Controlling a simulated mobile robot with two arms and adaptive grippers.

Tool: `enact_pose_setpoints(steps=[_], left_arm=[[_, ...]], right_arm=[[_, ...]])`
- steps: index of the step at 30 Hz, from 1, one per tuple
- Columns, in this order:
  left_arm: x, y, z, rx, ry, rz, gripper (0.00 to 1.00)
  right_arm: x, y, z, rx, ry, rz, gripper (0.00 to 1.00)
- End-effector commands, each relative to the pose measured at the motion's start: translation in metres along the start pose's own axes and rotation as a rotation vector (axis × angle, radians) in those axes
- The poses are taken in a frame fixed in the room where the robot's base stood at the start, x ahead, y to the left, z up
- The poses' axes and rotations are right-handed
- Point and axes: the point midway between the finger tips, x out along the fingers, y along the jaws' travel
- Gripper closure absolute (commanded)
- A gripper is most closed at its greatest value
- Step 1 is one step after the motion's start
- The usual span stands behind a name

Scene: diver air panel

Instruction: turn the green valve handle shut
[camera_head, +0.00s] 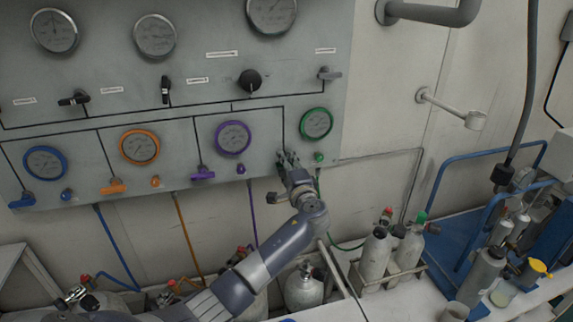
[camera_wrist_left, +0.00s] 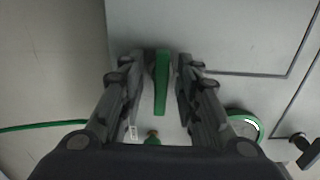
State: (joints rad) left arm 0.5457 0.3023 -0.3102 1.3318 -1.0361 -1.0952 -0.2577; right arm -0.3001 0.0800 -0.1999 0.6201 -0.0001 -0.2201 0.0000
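The green valve handle (camera_wrist_left: 162,84) is a long narrow green lever in the left wrist view. It lies lengthwise between the two fingers of my left gripper (camera_wrist_left: 163,62). The fingers stand apart on either side of it, with a gap visible on the right; I cannot tell whether the left fingertip touches it. In the head view my left gripper (camera_head: 287,160) is at the grey panel's lower right, just below left of the green-rimmed gauge (camera_head: 316,123). There the gripper hides the handle. My right gripper is in neither view.
A small green knob (camera_head: 319,157) sits close to the right of my gripper. Purple (camera_head: 203,174), orange (camera_head: 113,187) and blue (camera_head: 22,200) handles line the panel's lower edge. Grey cylinders (camera_head: 375,255) stand below right. The wall right of the panel is mostly clear.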

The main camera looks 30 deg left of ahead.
Motion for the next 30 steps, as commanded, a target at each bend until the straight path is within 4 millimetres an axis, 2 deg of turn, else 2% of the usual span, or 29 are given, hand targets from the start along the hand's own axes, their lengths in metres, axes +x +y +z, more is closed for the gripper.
enact_pose_setpoints(steps=[8, 11, 22, 27, 30], left_arm=[[-0.007, 0.000, -0.001, -0.002, 0.001, 0.000, 0.70], [-0.019, 0.001, -0.001, -0.003, 0.003, 0.001, 0.70], [-0.095, 0.001, -0.001, -0.002, 0.003, 0.002, 0.70], [-0.114, 0.001, 0.000, -0.001, 0.000, 0.001, 0.70], [-0.119, 0.000, -0.001, 0.000, 0.001, 0.001, 0.70]], right_arm=[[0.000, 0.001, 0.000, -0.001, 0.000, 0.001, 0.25], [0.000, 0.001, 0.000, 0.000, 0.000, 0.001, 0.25], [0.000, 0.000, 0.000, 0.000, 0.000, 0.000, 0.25], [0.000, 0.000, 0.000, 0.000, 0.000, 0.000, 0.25], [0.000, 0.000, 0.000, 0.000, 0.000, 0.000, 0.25]])
